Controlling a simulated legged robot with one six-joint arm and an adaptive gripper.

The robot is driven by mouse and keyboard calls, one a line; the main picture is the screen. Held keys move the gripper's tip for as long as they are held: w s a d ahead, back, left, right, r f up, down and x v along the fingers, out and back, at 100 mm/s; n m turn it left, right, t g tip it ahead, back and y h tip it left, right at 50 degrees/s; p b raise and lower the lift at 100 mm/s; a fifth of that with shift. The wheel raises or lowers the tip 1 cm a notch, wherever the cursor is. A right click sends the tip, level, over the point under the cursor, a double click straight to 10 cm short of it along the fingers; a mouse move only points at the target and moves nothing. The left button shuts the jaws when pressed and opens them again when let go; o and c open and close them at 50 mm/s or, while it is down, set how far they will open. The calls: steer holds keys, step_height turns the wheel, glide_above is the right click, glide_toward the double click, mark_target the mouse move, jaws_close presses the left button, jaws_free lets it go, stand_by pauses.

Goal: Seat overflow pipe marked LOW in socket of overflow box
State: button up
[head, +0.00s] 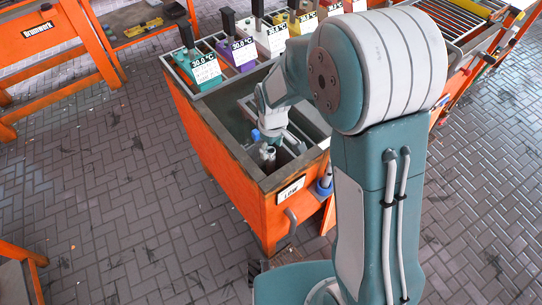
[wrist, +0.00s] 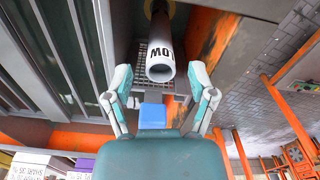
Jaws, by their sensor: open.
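A pale grey pipe (wrist: 160,55) with dark letters reading upside down, partly out of sight, shows in the wrist view. Its open end faces the camera, and its dark far part runs to a yellowish ring (wrist: 150,8) at the top edge. I cannot tell how it sits there. My gripper (wrist: 162,80) is open, with one finger on each side of the pipe's near end; contact cannot be told. In the head view my gripper (head: 272,130) is down inside the near end of the orange tank (head: 245,190), whose front plate reads LOW (head: 290,189). The arm hides part of the tank's inside.
Tank walls stand close around the gripper. Several coloured blocks with 30.0 °C labels (head: 205,70) line the tank's far end. Brick floor (head: 120,200) is open at left.

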step_height(320, 180, up, 6)
steer(key=shift+r, duration=0.1)
steer(key=s+d+r+m+t, duration=0.35)
steer(key=s+d+r, duration=0.35)
steer(key=r, duration=0.5)
steer(key=s+d+r+m+t, duration=0.1)
steer(key=s+d+r+m, duration=0.1)
steer(key=s, duration=0.4)
steer(key=s+d+r+m+t, duration=0.1)
steer(key=s+d+r+m, duration=0.2)
steer(key=s, duration=0.3)
steer(key=shift+d, duration=0.2)
steer(key=shift+m, duration=0.25)
steer(key=shift+c, duration=1)
steer(key=shift+s, duration=0.1)
